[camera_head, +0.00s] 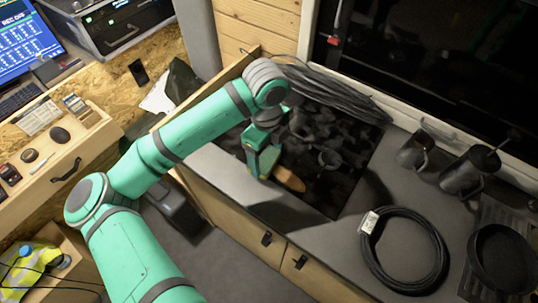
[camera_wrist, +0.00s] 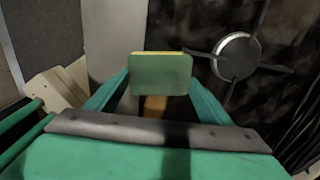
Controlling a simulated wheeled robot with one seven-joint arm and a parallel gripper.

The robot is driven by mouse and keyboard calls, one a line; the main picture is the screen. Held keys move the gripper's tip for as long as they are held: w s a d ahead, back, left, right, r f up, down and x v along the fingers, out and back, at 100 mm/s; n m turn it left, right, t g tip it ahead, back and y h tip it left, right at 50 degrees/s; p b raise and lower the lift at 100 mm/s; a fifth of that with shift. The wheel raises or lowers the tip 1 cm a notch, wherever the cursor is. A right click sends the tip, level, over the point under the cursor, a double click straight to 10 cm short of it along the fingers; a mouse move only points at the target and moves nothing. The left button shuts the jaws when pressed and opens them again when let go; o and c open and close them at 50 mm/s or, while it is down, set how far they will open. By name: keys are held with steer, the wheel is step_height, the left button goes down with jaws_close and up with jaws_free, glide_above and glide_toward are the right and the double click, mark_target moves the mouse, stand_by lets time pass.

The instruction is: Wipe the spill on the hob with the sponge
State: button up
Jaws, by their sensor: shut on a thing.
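My gripper (camera_wrist: 160,88) is shut on the sponge (camera_wrist: 160,74), with one finger on each side of it. The sponge is a green block with a thin yellow edge. In the head view my gripper (camera_head: 262,163) is over the front left part of the dark hob (camera_head: 345,185). An orange-brown patch (camera_head: 289,179), which looks like the spill, lies on the hob's front part, just right of the gripper. It also shows partly in the wrist view (camera_wrist: 155,104), below the sponge. I cannot tell whether the sponge touches the hob.
A round burner with dark arms (camera_wrist: 237,56) stands right of the sponge. A coiled black cable (camera_head: 405,250) lies on the grey worktop, with metal jugs (camera_head: 465,172) and a black pan (camera_head: 503,258) beyond. More cables (camera_head: 335,90) lie along the hob's back edge.

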steer(key=shift+r, duration=3)
steer(key=shift+c, duration=0.2)
steer(key=shift+r, duration=0.1)
step_height(320, 180, up, 3)
steer(key=shift+f, duration=0.1)
steer(key=shift+w, duration=0.15)
